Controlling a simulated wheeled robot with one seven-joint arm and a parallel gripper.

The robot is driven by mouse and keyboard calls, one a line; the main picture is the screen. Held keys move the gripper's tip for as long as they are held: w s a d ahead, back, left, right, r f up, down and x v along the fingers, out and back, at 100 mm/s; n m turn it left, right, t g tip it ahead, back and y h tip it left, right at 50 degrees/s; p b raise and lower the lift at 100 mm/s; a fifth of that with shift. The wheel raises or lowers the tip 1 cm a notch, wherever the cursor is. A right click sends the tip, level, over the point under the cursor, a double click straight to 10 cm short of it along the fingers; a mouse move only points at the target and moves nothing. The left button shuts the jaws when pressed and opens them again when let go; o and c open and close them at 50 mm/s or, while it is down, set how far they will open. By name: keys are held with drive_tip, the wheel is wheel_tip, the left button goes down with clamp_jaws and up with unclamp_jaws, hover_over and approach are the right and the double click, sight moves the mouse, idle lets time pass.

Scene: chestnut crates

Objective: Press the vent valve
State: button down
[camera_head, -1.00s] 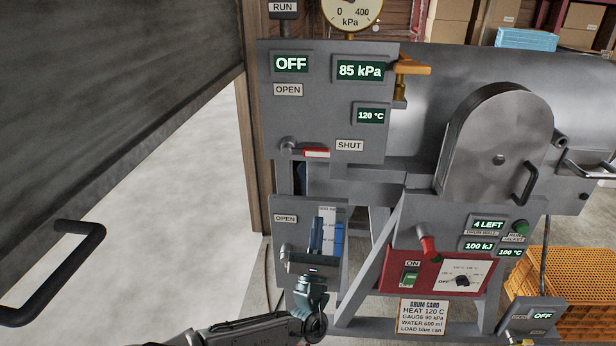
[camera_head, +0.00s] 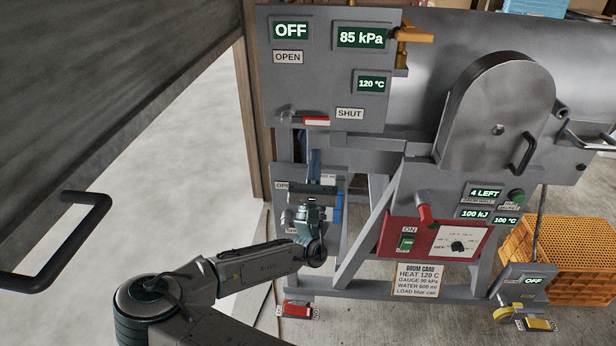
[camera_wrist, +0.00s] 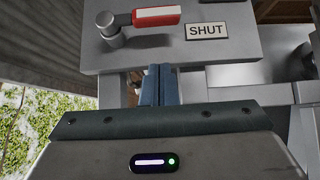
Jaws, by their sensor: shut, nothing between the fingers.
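No part in view is legibly labelled as the vent valve. A red-gripped lever (camera_head: 316,121) on the grey panel (camera_head: 325,85) lies level, its grip beside the SHUT plate (camera_head: 349,114). It also shows in the wrist view (camera_wrist: 156,16), above the fingers. A brass valve with an orange handle (camera_head: 414,35) sits at the panel's upper right edge. My gripper (camera_head: 314,160) is shut and empty, its fingers pointing up, just below the panel's bottom edge. In the wrist view its blue fingertips (camera_wrist: 161,72) are together below the lever. My gripper partly hides a lower OPEN/SHUT panel.
Displays read OFF, 85 kPa and 120 °C. A steel drum (camera_head: 495,110) stands right, over a red switch panel (camera_head: 460,237). A red pedal (camera_head: 298,309) and a yellow one (camera_head: 540,325) are low down. A dark-handled door (camera_head: 75,250) fills the left. An orange crate (camera_head: 580,260) stands right.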

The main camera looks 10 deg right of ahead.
sight(305, 120)
drive_tip(key=r, duration=0.2)
drive_tip(key=w+r+p, duration=0.1)
drive_tip(key=r, duration=0.2)
drive_tip(key=shift+d+r, duration=0.1)
drive_tip(key=shift+d, duration=0.1)
